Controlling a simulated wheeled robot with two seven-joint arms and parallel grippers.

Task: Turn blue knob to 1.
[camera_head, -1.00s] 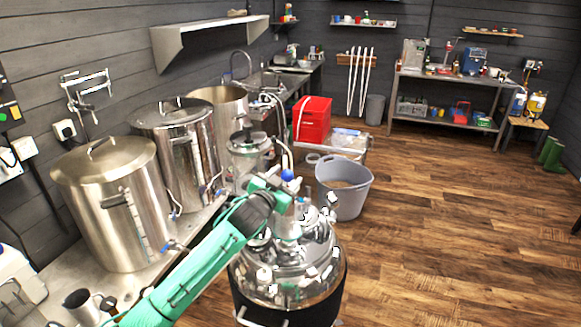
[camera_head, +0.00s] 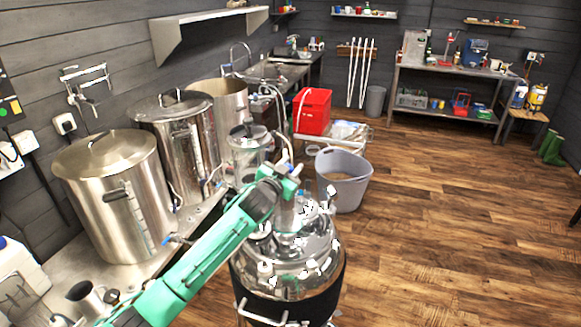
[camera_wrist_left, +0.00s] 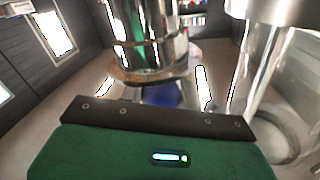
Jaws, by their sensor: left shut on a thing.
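My left gripper (camera_head: 291,176) reaches in on a green arm from the lower left, above a shiny steel vessel (camera_head: 322,262) with a dark lower band. In the left wrist view a blue knob (camera_wrist_left: 160,96) shows just beyond the dark edge of my gripper, below a steel cylinder, and is partly hidden. My left gripper is shut on the blue knob. In the head view the knob is hidden at my gripper, and its markings cannot be read. My right gripper is not in view.
Several steel pots, one of them the large left pot (camera_head: 118,205), stand on a bench at left. A grey tub (camera_head: 343,189) and a red box (camera_head: 313,112) are behind the vessel. The wooden floor (camera_head: 460,210) at right is clear.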

